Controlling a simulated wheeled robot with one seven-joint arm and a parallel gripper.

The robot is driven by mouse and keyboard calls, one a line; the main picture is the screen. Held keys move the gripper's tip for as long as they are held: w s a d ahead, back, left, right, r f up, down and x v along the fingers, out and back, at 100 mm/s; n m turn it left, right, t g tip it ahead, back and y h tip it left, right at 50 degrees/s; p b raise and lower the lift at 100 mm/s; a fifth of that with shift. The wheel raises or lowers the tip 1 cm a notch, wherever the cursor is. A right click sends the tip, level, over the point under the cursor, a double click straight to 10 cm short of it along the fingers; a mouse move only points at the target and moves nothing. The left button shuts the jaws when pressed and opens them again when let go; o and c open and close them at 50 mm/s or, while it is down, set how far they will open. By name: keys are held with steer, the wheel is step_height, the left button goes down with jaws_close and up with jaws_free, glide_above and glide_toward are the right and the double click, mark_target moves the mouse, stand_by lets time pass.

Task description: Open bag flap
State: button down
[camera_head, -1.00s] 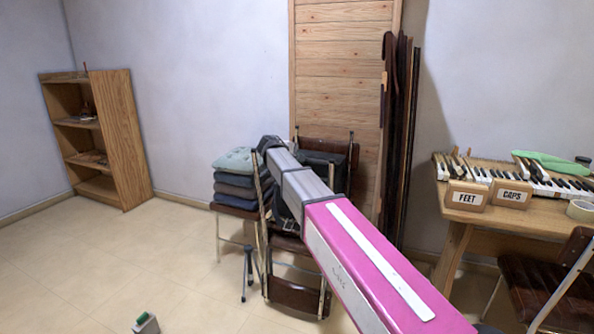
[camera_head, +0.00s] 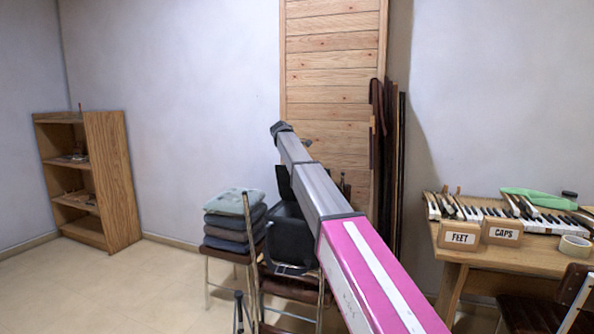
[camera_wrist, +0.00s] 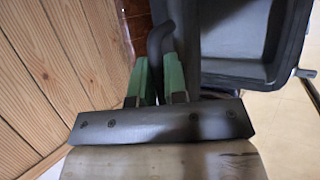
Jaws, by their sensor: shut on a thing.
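The dark bag (camera_head: 290,243) sits on a chair in the head view, partly behind my arm. A dark panel (camera_head: 284,182), which looks like its flap, stands up above the body. In the wrist view my gripper (camera_wrist: 159,62) has its green fingers shut on a dark curved piece (camera_wrist: 157,42) that looks like a handle on the bag flap. A dark, hollow, rimmed part of the bag (camera_wrist: 237,38) shows at upper right, its inside in view. In the head view my gripper is hidden behind my arm.
Wooden panelling (camera_head: 333,75) rises close behind the bag; it also fills the left of the wrist view (camera_wrist: 45,85). Folded cushions (camera_head: 234,222) are stacked on a chair to the left. Dark planks (camera_head: 390,160) lean right. A table (camera_head: 520,262) holds piano keys and labelled boxes.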

steer(key=w+d+g, duration=0.1)
steer(key=w+d, duration=0.2)
steer(key=w, duration=0.6)
steer(key=shift+w+d+r+y, duration=0.2)
steer(key=shift+w+r+y, duration=0.1)
steer(key=shift+r, duration=0.1)
steer(key=c, duration=1.2)
jaws_free()
steer(key=v, duration=1)
steer(key=shift+a+r, duration=0.2)
steer(key=shift+r, duration=0.15)
steer(key=shift+s, duration=0.1)
